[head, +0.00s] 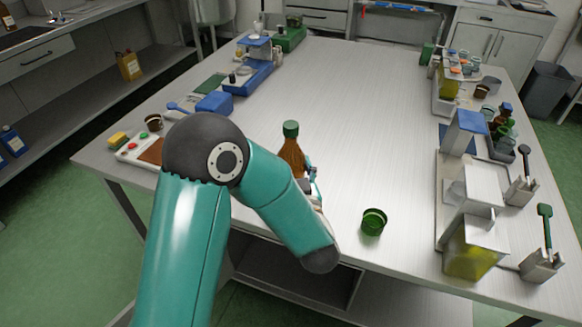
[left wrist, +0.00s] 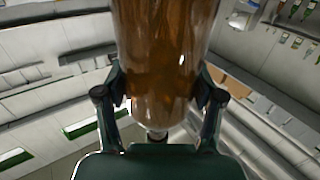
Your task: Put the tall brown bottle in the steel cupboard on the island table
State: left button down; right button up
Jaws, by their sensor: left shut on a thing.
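The tall brown bottle (head: 291,154) has a green cap and stands upright near the front edge of the island table (head: 315,85). My left gripper (head: 313,182) is shut on it, mostly hidden behind my forearm. In the left wrist view the brown bottle (left wrist: 165,50) fills the space between the two fingers of the left gripper (left wrist: 162,95). The bottle's base is hidden in the head view, so I cannot tell whether it touches the table. A grey cupboard (head: 492,42) with closed doors stands beyond the table at back right. My right gripper is not in view.
A green cup (head: 373,222) stands on the table to the right of the bottle. Blue-and-white equipment (head: 472,210) and small bottles line the right side. A blue box (head: 214,103) and a tray (head: 140,146) line the left. The table's middle is clear.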

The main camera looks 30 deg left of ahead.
pick_arm(q)
jog(key=shift+r, duration=0.15)
jog(key=c, duration=0.6)
grip_release()
jog(key=shift+f, duration=0.2)
jog(key=o, duration=0.5)
jog(key=shift+c, duration=0.2)
jog(key=shift+r, duration=0.1)
jog(key=b+v, duration=0.1)
jog(key=v, duration=1.1)
jog(key=shift+b, duration=0.3)
jog(key=shift+s, duration=0.15)
